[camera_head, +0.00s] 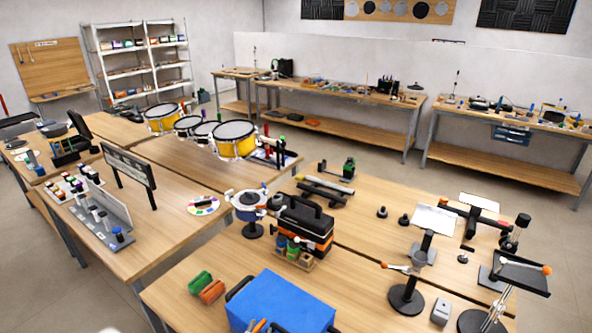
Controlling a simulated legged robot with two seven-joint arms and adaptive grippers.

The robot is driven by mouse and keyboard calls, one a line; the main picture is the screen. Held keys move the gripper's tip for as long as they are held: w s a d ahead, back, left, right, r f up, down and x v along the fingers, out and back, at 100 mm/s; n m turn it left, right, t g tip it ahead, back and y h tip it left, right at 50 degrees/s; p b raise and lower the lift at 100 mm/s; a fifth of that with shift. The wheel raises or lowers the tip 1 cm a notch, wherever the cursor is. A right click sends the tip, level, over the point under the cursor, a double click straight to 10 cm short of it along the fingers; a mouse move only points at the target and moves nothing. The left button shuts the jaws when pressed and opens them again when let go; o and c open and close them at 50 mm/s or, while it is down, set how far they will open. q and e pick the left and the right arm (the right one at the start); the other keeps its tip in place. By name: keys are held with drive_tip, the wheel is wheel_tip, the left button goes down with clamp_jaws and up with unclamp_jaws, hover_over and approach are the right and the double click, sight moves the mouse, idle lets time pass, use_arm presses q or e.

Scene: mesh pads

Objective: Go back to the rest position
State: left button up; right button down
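I cannot make out either gripper's fingers in the head view. A small pale rounded shape shows at the bottom edge on the left, and I cannot tell whether it is part of my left arm. My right arm does not show. Nothing can be seen held. On the tables ahead stand a yellow drum (236,140) with a dark grey top and a second yellow drum (162,118) farther back. Smaller drums (190,127) stand between them.
A blue box (280,304) stands at the near edge, beside green and orange blocks (206,287). A black and orange toolbox (304,222) is behind it. Stands with black round bases (406,299) crowd the right.

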use_arm(q)
drive_tip(key=s+a+f+n+g+y, duration=0.1)
drive_tip(key=s+a+f+n+g, duration=0.2)
drive_tip(key=s+f, duration=0.35)
drive_tip(key=s+a+f+n+g+y, duration=0.1)
drive_tip(key=s+a+f+g+y, duration=0.1)
drive_tip(key=s+a+f+g, duration=0.4)
drive_tip(key=s+a+f+n+g, duration=0.1)
drive_tip(key=s+f+g, duration=0.1)
drive_tip(key=s+f, duration=0.35)
drive_tip(key=s+a+f+n+g, duration=0.1)
drive_tip(key=s+f+g, duration=0.1)
drive_tip(key=s, duration=0.7)
drive_tip(key=s+f+g, duration=0.2)
drive_tip(key=s+f, duration=0.1)
drive_tip(key=f, duration=2.4)
drive_tip(key=s+a+f+g, duration=0.1)
drive_tip(key=s+a+f, duration=0.1)
drive_tip(key=s+f, duration=1.2)
drive_tip(key=shift+s+a+f+m, duration=0.15)
drive_tip(key=shift+s+a+m, duration=0.15)
drive_tip(key=shift+s+m, duration=0.1)
